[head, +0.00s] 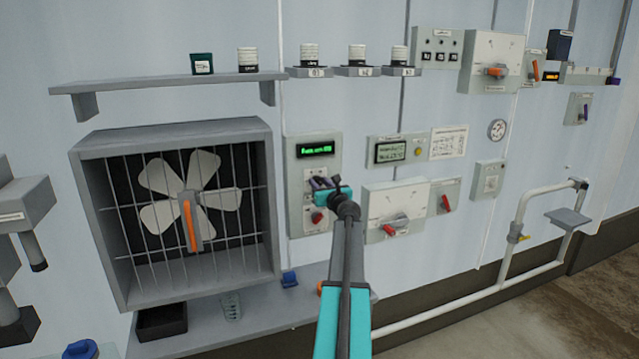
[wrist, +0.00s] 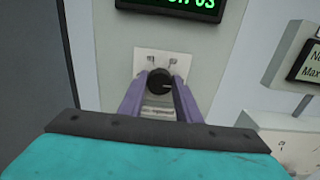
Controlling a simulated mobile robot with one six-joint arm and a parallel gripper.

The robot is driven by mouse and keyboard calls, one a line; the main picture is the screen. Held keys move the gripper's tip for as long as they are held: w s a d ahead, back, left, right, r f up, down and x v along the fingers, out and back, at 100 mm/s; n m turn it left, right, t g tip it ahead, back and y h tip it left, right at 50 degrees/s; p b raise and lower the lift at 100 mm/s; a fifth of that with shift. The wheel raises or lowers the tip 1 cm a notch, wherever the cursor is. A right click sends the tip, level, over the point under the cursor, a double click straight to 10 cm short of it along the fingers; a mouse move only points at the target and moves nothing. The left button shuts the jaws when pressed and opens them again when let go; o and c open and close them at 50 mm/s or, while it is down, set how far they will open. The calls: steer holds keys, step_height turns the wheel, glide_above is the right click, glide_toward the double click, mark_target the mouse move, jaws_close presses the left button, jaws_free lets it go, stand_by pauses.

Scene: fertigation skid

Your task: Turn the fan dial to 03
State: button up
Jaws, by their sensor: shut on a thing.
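The fan dial (wrist: 158,82) is a small black round knob on a pale plate. It sits on a grey control panel (head: 298,218) to the right of the fan. My gripper (wrist: 160,92) has its purple fingers on either side of the knob and is shut on it. In the head view my gripper (head: 320,184) covers the dial. A green display (head: 316,149) sits above the dial; in the wrist view the display (wrist: 180,5) is cut off at the top, and its end reads 03. The dial's pointer direction is too small to tell.
A red knob (head: 318,217) sits just below my gripper on the same panel. The caged fan (head: 190,205) is at left. A box with a text display (head: 391,151) and a box with a lever (head: 396,224) are close on the right. A shelf (head: 240,312) runs below.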

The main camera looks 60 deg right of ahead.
steer(key=o, duration=1.1)
steer(key=shift+c, duration=0.2)
steer(key=b+v, duration=0.4)
steer(key=v, duration=0.9)
steer(key=shift+s+a, duration=0.3)
